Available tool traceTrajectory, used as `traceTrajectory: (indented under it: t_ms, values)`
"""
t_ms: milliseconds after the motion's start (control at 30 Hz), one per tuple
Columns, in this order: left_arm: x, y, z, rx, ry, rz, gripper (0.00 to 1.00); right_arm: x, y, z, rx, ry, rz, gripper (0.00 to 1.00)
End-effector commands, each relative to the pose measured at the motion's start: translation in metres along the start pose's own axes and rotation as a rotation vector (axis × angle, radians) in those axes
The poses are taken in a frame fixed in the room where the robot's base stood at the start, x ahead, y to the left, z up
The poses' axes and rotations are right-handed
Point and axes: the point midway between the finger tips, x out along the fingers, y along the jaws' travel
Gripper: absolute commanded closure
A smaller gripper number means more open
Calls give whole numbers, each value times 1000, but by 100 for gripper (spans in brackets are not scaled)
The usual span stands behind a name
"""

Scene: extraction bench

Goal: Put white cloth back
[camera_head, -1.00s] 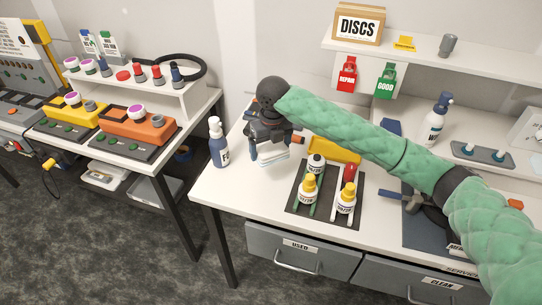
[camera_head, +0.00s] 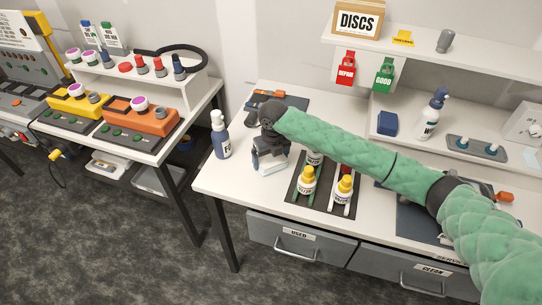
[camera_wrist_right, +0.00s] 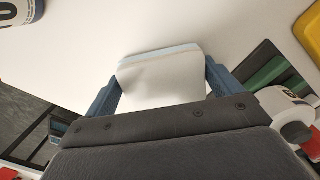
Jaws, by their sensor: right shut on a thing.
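My right gripper (camera_head: 268,164) is shut on a white folded cloth and points down over the left part of the white bench. In the wrist view the cloth (camera_wrist_right: 160,78) spans the space between the two blue fingers of the gripper (camera_wrist_right: 162,90), with a pale blue edge at its far side. In the head view only a small part of the cloth shows below the fingers. I cannot tell whether it touches the bench top. My left gripper is not in view.
A tool with orange parts (camera_head: 262,94) lies behind. Drawers marked USED (camera_head: 299,236) and CLEAN (camera_head: 432,272) are shut.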

Motion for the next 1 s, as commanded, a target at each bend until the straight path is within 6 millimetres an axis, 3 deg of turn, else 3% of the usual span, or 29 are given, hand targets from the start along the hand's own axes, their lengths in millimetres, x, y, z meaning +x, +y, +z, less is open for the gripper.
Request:
traceTrajectory:
  t_ms: [433,467,500,900,1000]
  values:
    - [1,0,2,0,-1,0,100,7,-1,0,0,0,-1,28]
    - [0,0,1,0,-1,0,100,7,-1,0,0,0,-1,6]
    - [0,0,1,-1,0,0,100,7,-1,0,0,0,-1,0]
    - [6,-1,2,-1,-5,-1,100,-2,-1,0,0,-2,-1,0]
    - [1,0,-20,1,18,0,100,-15,-1,0,-1,-3,-1,0]
